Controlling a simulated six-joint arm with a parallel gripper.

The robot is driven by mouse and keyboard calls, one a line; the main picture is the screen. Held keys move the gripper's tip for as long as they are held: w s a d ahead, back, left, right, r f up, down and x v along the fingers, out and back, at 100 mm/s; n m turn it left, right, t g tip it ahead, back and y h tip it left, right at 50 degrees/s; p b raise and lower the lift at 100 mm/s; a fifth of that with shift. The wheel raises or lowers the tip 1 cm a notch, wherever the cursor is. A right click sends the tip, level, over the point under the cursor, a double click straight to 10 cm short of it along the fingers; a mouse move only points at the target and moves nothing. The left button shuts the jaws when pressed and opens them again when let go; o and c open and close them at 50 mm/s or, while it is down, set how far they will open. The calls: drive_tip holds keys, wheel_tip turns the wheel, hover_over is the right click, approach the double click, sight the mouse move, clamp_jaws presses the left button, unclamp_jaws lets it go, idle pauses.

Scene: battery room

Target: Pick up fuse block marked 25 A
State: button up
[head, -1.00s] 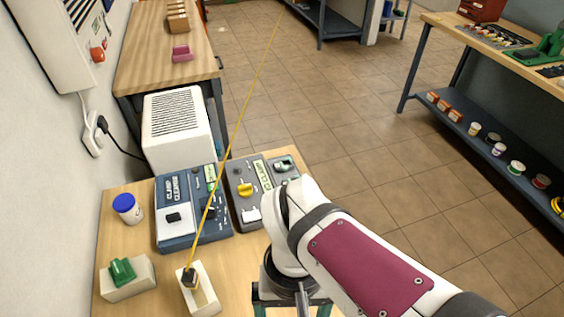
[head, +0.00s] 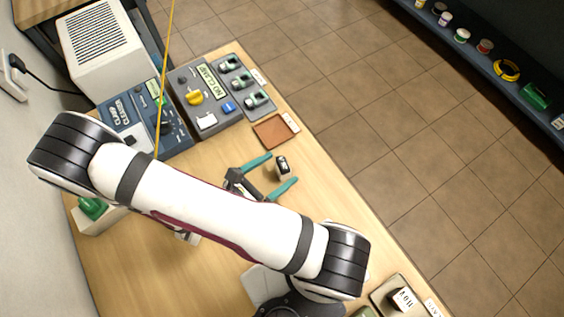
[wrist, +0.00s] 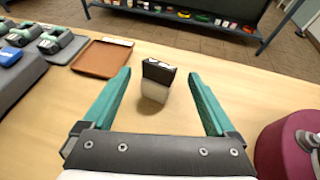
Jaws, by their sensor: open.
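A small block with a black top and pale lower part (head: 282,170) stands on the wooden table. In the wrist view the same block (wrist: 155,90) stands upright between the teal fingers, ahead of the palm; its marking is too small to read. My gripper (head: 284,167) is open, with one finger to each side of the block and a clear gap on both sides; it also shows in the wrist view (wrist: 159,73). Another block, white with dark marks (head: 403,298), sits on a tray at the table's front right; I cannot read it as 25 A.
A brown tray (head: 275,132) lies beyond my gripper, empty; it also shows in the wrist view (wrist: 88,59). A grey panel (head: 185,85) with green-and-dark parts stands behind it. A maroon rounded thing (wrist: 290,145) is at the right. Bare tabletop surrounds the block.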

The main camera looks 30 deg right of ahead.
sight(291, 166)
drive_tip(key=x, duration=0.6)
drive_tip(key=shift+a+f, duration=0.15)
drive_tip(key=shift+f, duration=0.05)
clamp_jaws()
